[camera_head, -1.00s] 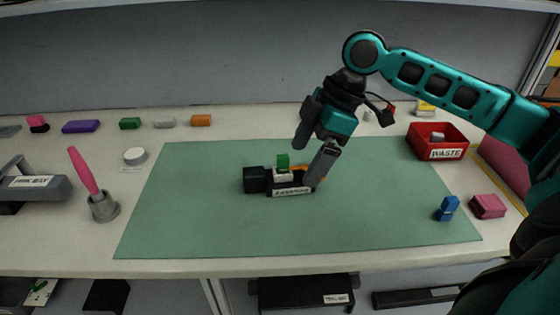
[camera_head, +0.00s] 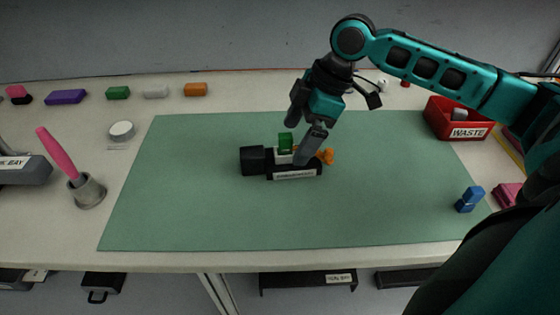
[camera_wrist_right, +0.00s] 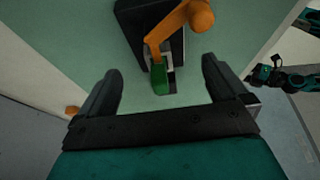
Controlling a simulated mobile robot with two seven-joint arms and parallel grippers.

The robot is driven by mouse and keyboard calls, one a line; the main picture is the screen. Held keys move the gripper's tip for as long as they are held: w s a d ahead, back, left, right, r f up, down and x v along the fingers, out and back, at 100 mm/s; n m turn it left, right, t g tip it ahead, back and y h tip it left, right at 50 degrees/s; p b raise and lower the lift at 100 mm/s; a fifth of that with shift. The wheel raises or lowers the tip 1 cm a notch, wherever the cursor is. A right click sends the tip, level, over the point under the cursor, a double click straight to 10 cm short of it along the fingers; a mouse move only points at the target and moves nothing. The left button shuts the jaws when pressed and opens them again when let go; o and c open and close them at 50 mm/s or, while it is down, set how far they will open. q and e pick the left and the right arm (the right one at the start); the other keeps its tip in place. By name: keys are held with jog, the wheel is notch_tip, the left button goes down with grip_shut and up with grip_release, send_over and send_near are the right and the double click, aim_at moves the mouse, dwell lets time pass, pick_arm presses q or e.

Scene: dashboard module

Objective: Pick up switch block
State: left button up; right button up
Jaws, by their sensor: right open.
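A black module (camera_head: 246,160) with a white label lies on the green mat (camera_head: 200,215). A green block (camera_head: 286,140) stands on a pale piece on top of it; I take this for the switch block. My right gripper (camera_head: 299,143) is above the module, with one finger just right of the green block. In the right wrist view the right gripper (camera_wrist_right: 160,82) is open and empty, and the green block (camera_wrist_right: 160,80) shows between and beyond its fingers. An orange part (camera_wrist_right: 180,22) is beside it on the module. My left arm is small at the right edge of the wrist view; its jaws are unclear.
A red waste bin (camera_head: 445,124) stands at the back right. A blue piece (camera_head: 468,199) is on the mat's right edge. A pink-handled tool stands in a grey holder (camera_head: 88,192) at left. Several coloured blocks line the back. Most of the mat is clear.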

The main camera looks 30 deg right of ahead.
aim_at(288, 147)
jog(key=shift+b+x, duration=0.6)
jog(key=shift+x, duration=2.45)
jog(key=shift+w, duration=0.1)
jog(key=shift+c, duration=0.4)
jog(key=c, duration=1)
jog(key=shift+r, duration=0.1)
jog(key=shift+c, duration=0.5)
jog(key=shift+r, duration=0.1)
